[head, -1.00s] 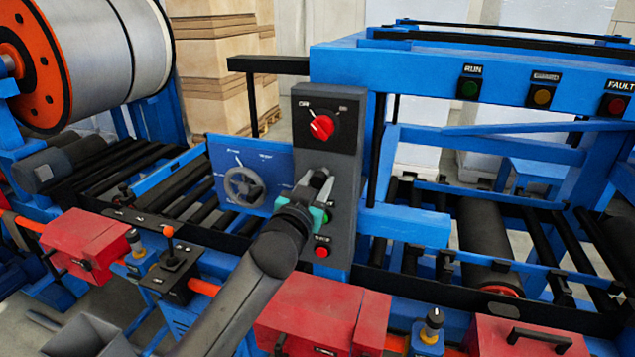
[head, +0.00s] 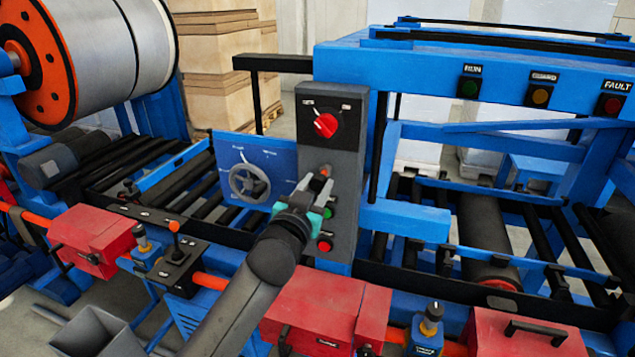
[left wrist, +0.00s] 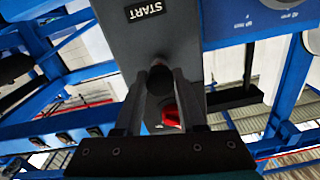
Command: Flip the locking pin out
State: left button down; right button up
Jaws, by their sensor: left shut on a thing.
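The dark grey control box (head: 333,220) stands upright in the middle of the head view. A small lever with an orange-red tip (head: 325,172) shows on its front face, at my left gripper (head: 314,188). In the left wrist view, the gripper (left wrist: 162,76) has its fingers closed around a dark, rounded lever end (left wrist: 160,80) near the START label (left wrist: 145,9). The fingers hide most of this lever. No label naming a locking pin is readable. My right gripper is not in view.
On the same box, a red selector knob (head: 326,124) is above the gripper, and green and red buttons (head: 325,246) are below. A handwheel (head: 249,183) on a blue plate is close to the left. Red boxes (head: 316,312) stand in front.

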pick_arm(q)
jog(key=shift+c, duration=2.4)
grip_release()
jog(key=b+v, duration=0.1)
jog(key=v, duration=1.4)
jog(key=shift+a, duration=0.15)
jog(key=s+a+f+g+y+b, duration=0.1)
jog(key=s+a+f+g+b, duration=0.2)
jog(key=f, duration=1.3)
jog(key=s+a+f+n+g+y+b, duration=0.1)
jog(key=s+a+f+g+y+b, duration=0.15)
jog(key=f, duration=1.35)
jog(key=s+a+f+g+b, duration=0.2)
jog(key=s+f+g+b, duration=0.15)
jog(key=f, duration=1.35)
jog(key=s+a+f+n+g+y+b, duration=0.1)
jog(key=s+a+f+g+b, duration=0.1)
jog(key=s+f, duration=0.65)
jog(key=s+a+f+g+b, duration=0.2)
jog(key=s+f, duration=0.6)
jog(key=f, duration=0.1)
jog(key=s+a+f+g+b, duration=0.1)
jog(key=s+f, duration=0.3)
jog(key=s, duration=0.4)
jog(key=s+a+f+g+b, duration=0.1)
jog(key=s+f+g+b, duration=0.1)
jog(key=s, duration=0.6)
jog(key=shift+f+n+y, duration=0.35)
jog(key=shift+f+n, duration=0.05)
jog(key=shift+f, duration=0.5)
